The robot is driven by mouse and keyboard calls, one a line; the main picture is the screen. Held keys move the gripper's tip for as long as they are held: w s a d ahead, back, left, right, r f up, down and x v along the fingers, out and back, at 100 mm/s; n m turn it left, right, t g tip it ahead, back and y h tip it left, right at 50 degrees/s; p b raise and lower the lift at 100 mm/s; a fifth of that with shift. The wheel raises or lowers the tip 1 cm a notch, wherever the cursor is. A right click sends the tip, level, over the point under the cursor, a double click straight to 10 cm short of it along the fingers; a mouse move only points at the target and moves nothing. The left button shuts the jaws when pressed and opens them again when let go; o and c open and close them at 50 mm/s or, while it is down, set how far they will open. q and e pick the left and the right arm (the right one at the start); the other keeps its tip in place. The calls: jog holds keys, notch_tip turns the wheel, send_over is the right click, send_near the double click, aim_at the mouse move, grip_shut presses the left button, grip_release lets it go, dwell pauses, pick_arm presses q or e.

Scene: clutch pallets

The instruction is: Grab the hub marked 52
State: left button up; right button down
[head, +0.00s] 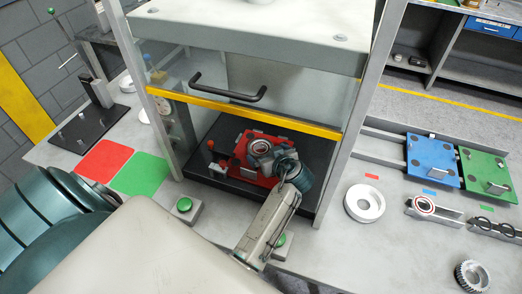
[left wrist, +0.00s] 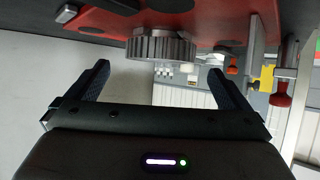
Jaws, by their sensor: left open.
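A red pallet (head: 237,161) lies on the black bed of the press. In the left wrist view, a grey toothed round part (left wrist: 162,46) sits against the red pallet (left wrist: 95,18), which appears overturned at the top. I cannot read any number on it, so I cannot tell whether it is hub 52. My left gripper (head: 266,157) is inside the press over the pallet, partly hidden by my own wrist. In the left wrist view its two dark fingers (left wrist: 156,80) are spread apart with nothing between them, and the toothed part is just beyond them. My right gripper is not visible.
The press frame, with its yellow-edged guard (head: 240,110) raised, surrounds my arm. Green buttons (head: 184,205) stand in front. At right are a white ring (head: 364,203), a toothed gear (head: 472,276), a blue pallet (head: 432,158) and a green pallet (head: 487,172).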

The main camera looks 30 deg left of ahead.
aim_at(259, 145)
pick_arm(q)
jog(key=x, duration=0.5)
jog(key=shift+a+r+b, duration=0.1)
jog(key=shift+r+b, duration=0.1)
jog(key=shift+b, duration=0.1)
jog(key=shift+s, duration=0.1)
jog(key=c, duration=1.1)
jog(key=shift+r, duration=0.15)
jog(key=shift+c, duration=1.2)
